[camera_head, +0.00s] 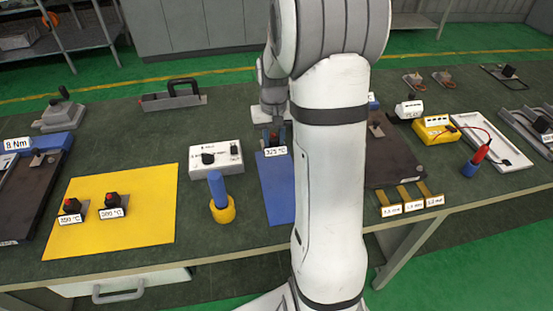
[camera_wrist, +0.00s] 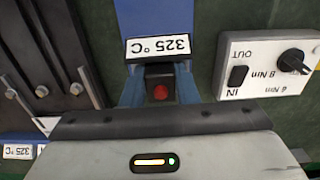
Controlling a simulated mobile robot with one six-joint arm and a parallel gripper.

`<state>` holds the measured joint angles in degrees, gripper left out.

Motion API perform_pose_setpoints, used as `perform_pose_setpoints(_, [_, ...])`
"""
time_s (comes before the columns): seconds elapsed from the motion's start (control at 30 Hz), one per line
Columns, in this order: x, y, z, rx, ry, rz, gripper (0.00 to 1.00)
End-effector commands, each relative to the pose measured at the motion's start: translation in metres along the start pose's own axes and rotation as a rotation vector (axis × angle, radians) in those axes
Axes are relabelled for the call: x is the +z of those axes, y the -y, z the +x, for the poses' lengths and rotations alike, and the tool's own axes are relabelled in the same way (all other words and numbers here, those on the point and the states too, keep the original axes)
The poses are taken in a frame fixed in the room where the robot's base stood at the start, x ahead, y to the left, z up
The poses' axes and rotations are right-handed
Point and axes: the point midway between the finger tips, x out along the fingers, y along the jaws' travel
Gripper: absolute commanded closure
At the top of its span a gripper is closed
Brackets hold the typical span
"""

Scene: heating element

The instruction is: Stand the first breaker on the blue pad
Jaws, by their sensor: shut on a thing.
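My gripper (camera_head: 273,130) is shut on a small black breaker with a red button and a "325 °C" label (camera_head: 276,150). In the wrist view the breaker (camera_wrist: 160,85) sits between the two bluish fingers, its label (camera_wrist: 158,48) upside down in the picture. The breaker is upright at the far end of the blue pad (camera_head: 278,195); whether its base touches the pad is hidden. The blue pad also shows beyond the label in the wrist view (camera_wrist: 165,15). My arm covers the pad's right side.
Two labelled breakers (camera_head: 71,206) (camera_head: 111,206) stand on a yellow pad (camera_head: 140,235) at left. A white switch box (camera_head: 216,157) and a blue-handled tool in a yellow holder (camera_head: 221,205) stand left of the blue pad. A dark plate (camera_head: 395,168) lies right of my arm.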

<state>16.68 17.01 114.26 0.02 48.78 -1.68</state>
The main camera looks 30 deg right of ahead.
Motion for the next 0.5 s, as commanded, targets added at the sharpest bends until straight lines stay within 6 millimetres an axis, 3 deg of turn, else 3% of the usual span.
perform_pose_setpoints(0.1, [0.001, -0.003, 0.02, 0.0, 0.002, 0.006, 0.99])
perform_pose_setpoints(0.33, [0.001, -0.005, 0.039, 0.0, 0.001, 0.011, 0.99])
perform_pose_setpoints(0.5, [0.0, -0.006, 0.063, 0.0, 0.002, 0.013, 0.99])
